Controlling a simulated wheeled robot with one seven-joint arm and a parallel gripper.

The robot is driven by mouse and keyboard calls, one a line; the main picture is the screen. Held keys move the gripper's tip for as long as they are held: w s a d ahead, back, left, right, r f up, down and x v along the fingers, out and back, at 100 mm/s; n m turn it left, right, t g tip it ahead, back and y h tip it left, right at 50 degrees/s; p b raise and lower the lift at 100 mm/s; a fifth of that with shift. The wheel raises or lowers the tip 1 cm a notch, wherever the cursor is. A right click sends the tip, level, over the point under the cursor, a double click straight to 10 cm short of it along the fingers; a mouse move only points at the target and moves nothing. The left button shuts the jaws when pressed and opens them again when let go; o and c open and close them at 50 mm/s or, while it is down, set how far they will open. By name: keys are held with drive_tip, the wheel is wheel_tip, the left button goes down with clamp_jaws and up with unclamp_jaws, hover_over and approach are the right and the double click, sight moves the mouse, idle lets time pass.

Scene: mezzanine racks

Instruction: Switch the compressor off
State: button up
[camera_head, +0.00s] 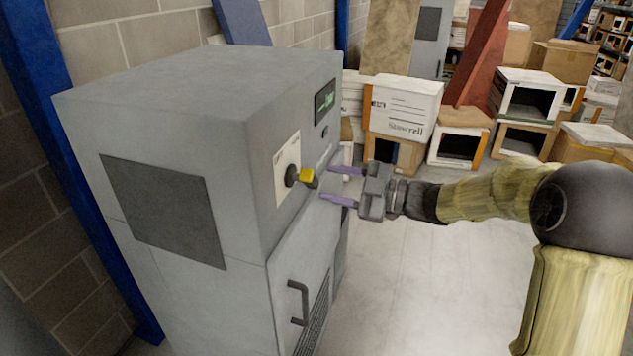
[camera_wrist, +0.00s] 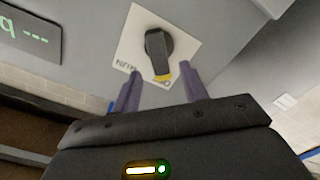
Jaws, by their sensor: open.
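The compressor (camera_head: 225,120) is a tall grey cabinet at the left in the head view. On its front is a rotary switch (camera_head: 298,176) with a black body and a yellow-tipped handle, on a white plate (camera_head: 281,160). In the wrist view the switch (camera_wrist: 157,50) shows on its white plate (camera_wrist: 185,35), with lettering like "RUN" partly readable. My gripper (camera_head: 333,185) is open and empty, its two purple fingers pointing at the compressor's front near the switch. In the wrist view the fingertips (camera_wrist: 163,78) lie either side of the handle's yellow tip; contact cannot be told.
A green-lit display (camera_head: 325,101) sits above the switch, and a door handle (camera_head: 298,302) sticks out below. Boxes (camera_head: 400,110) are stacked behind. A blue post (camera_head: 75,165) stands left of the compressor. The floor (camera_head: 420,290) in front is clear.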

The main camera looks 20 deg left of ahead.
drive_tip(key=d, duration=1.1)
drive_tip(key=shift+s+d+b, duration=0.15)
drive_tip(key=shift+s+b, duration=0.25)
drive_tip(key=shift+s, duration=0.05)
drive_tip(key=w+d+m+t+h+p, duration=0.4)
drive_tip(key=w+m+t+h, duration=0.25)
drive_tip(key=m+t, duration=0.35)
drive_tip(key=s+d+f+m+h+p, duration=0.2)
drive_tip(key=d+m+h+p, duration=0.1)
drive_tip(key=d+m+h, duration=0.35)
drive_tip(key=s+d+f+m+g+h+p, duration=0.1)
drive_tip(key=s+f+m+g, duration=0.1)
drive_tip(key=s, duration=0.5)
drive_tip(key=s+d+f+m+g+h+p, duration=0.1)
drive_tip(key=s+d+f+m+g+h, duration=0.1)
drive_tip(key=s, duration=0.6)
drive_tip(key=s+d+f+m+g+h+p, duration=0.2)
drive_tip(key=s+m+g, duration=0.2)
drive_tip(key=s, duration=0.3)
drive_tip(key=shift+s+f+m+g, duration=0.25)
drive_tip(key=shift+s+m+g, duration=0.15)
drive_tip(key=shift+g, duration=0.1)
